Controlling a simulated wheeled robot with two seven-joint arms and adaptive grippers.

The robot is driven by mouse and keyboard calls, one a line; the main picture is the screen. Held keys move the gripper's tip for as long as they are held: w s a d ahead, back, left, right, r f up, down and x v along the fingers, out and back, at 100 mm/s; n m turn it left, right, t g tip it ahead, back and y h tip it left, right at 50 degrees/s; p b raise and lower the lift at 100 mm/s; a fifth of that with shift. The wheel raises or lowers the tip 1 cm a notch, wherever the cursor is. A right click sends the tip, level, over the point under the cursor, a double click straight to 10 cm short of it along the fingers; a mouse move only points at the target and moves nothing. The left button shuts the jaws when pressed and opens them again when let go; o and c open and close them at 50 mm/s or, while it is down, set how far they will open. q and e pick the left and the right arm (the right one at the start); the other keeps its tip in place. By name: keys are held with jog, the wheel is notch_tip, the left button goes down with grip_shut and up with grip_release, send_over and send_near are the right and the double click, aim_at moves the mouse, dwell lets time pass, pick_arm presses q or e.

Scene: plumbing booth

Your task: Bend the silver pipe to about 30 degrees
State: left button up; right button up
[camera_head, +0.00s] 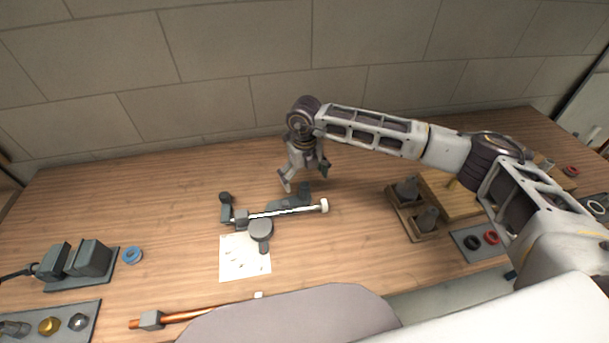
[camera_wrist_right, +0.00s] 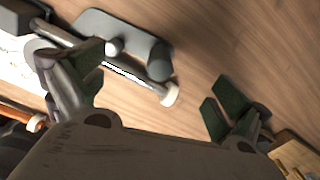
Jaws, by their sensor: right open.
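The silver pipe (camera_head: 285,211) lies in the grey pipe bender (camera_head: 261,228) in the middle of the table. It looks straight and has a white cap (camera_head: 324,205) on its right end. The pipe (camera_wrist_right: 128,73) and its white cap (camera_wrist_right: 170,95) also show in the right wrist view. My right gripper (camera_head: 305,182) is above the table just behind the bender's right part. In the right wrist view its fingers (camera_wrist_right: 150,95) are wide apart and empty, with the capped pipe end between and beyond them. My left gripper is not in view.
A white sheet (camera_head: 243,263) lies under the bender's front. A copper pipe (camera_head: 195,315) lies near the front edge. A vise (camera_head: 80,262) and a blue tape ring (camera_head: 132,255) are at left. A wooden holder (camera_head: 408,228) with grey fittings stands at right. The table behind the bender is clear.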

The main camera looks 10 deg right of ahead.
aim_at(304, 184)
jog(key=shift+f+b, duration=0.6)
jog(key=shift+f, duration=1.2)
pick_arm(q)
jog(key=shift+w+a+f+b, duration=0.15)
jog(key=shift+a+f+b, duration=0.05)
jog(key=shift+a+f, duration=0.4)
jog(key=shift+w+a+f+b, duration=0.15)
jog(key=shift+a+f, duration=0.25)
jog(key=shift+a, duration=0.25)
pick_arm(e)
jog(key=shift+f, duration=0.4)
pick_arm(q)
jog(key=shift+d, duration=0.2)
pick_arm(e)
jog(key=shift+c, duration=1)
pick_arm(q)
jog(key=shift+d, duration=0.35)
pick_arm(e)
jog(key=c, duration=1.2)
jog(key=shift+c, duration=0.2)
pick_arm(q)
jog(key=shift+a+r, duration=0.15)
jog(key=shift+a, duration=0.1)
pick_arm(e)
jog(key=shift+s+d+m, duration=0.2)
jog(key=shift+s+m, duration=0.1)
jog(key=shift+s, duration=0.1)
